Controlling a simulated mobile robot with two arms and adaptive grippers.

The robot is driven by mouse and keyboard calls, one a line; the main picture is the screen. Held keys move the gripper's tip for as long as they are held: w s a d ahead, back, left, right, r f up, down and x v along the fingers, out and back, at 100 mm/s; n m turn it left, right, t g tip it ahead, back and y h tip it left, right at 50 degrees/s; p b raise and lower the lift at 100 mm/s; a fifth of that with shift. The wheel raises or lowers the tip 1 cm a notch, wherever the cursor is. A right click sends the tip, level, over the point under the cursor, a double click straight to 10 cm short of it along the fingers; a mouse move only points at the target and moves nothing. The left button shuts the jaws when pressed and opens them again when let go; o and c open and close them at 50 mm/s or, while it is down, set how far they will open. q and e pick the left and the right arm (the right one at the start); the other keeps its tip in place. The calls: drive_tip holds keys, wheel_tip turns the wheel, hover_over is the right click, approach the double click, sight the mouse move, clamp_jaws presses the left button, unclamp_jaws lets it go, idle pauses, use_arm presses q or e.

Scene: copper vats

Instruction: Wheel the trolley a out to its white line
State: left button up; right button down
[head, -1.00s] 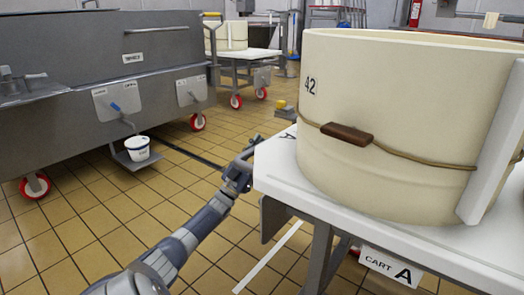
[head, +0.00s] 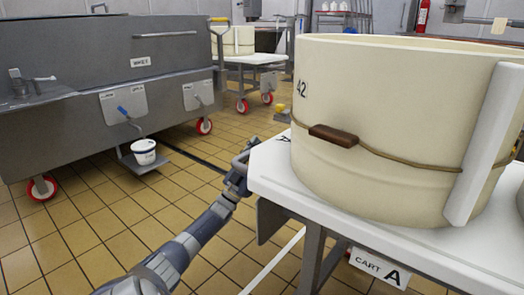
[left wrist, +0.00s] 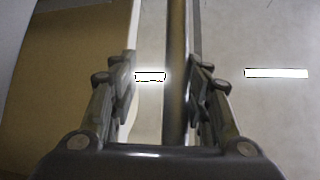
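Trolley a (head: 270,178) has a white top and a "CART A" sign (head: 380,268). It stands at the right of the head view and carries a large cream tub (head: 390,110) marked 42. Its right part is cut off. A white line (head: 272,263) runs on the tiled floor beside its near left side. My left gripper (head: 240,168) is at the trolley's left end. In the left wrist view its fingers (left wrist: 160,82) stand apart on either side of a dark bar (left wrist: 176,60), with a gap on the left. My right gripper is out of view.
A grey steel vat (head: 110,80) on red wheels stands at the left, with a white pail (head: 144,152) on a low shelf. Another trolley (head: 252,58) with cream tubs stands at the back. The tiled floor (head: 110,225) between vat and trolley a is clear.

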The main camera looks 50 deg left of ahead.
use_arm(q)
drive_tip(key=v, duration=1.1)
drive_tip(key=shift+s+f, duration=0.2)
drive_tip(key=shift+f, duration=0.1)
drive_tip(key=shift+s, duration=0.1)
